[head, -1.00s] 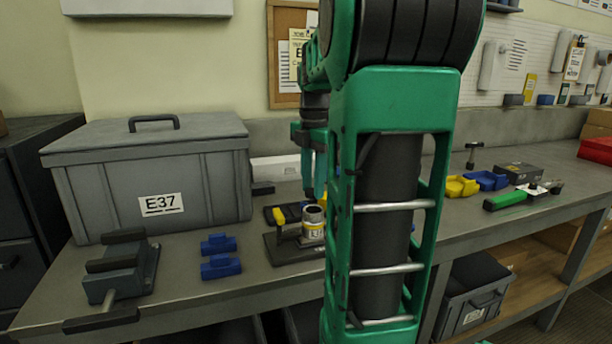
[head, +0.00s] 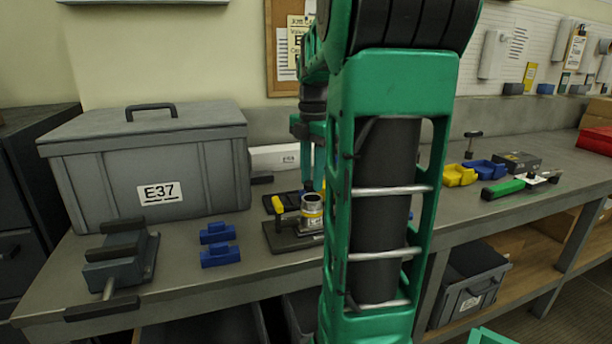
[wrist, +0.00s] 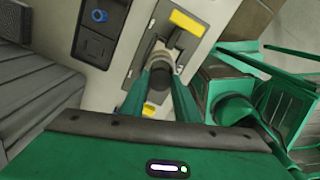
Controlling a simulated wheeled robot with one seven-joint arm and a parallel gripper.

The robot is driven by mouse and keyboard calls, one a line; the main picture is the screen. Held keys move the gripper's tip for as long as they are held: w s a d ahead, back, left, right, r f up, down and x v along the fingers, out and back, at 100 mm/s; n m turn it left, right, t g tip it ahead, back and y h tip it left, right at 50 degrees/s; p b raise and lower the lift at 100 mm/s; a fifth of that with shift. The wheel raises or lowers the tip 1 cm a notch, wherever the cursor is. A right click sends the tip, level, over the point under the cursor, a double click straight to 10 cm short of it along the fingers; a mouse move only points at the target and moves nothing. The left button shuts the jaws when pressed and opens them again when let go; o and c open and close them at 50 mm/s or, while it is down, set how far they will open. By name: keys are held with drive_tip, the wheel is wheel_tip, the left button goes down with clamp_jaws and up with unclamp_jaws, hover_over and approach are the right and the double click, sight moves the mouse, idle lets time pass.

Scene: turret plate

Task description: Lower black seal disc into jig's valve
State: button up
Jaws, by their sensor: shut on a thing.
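The jig (head: 285,239) is a dark base plate on the bench, with a yellow-handled clamp (head: 278,204). The valve (head: 312,212), a metal cylinder with a yellow band and an open round top, stands upright on it, partly behind my arm. My gripper (head: 307,187) points down close above the valve's top. In the wrist view its fingers (wrist: 160,78) are shut on the dark seal disc (wrist: 160,73), in line with the valve (wrist: 157,53). I cannot tell whether the disc touches the valve.
A grey bin marked E37 (head: 215,150) stands at the left, near a dark vise (head: 118,262) and blue blocks (head: 219,254). A black tray with a blue ring (wrist: 99,16) lies beside the jig.

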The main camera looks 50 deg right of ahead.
drive_tip(key=shift+s+f, duration=0.15)
drive_tip(key=shift+f, duration=1.25)
idle(1.5)
drive_tip(key=o, duration=1.1)
wheel_tip(320, 180, up, 11)
drive_tip(key=shift+f, duration=0.1)
idle(0.5)
drive_tip(key=s+a+f+m, duration=0.6)
drive_tip(key=a+f+m, duration=0.2)
drive_tip(key=f+m, duration=0.2)
drive_tip(key=s+a+f+m, duration=0.7)
drive_tip(key=a+f+m, duration=0.2)
drive_tip(key=f+m, duration=0.1)
drive_tip(key=shift+s+f+m, duration=0.25)
drive_tip(key=shift+m, duration=0.65)
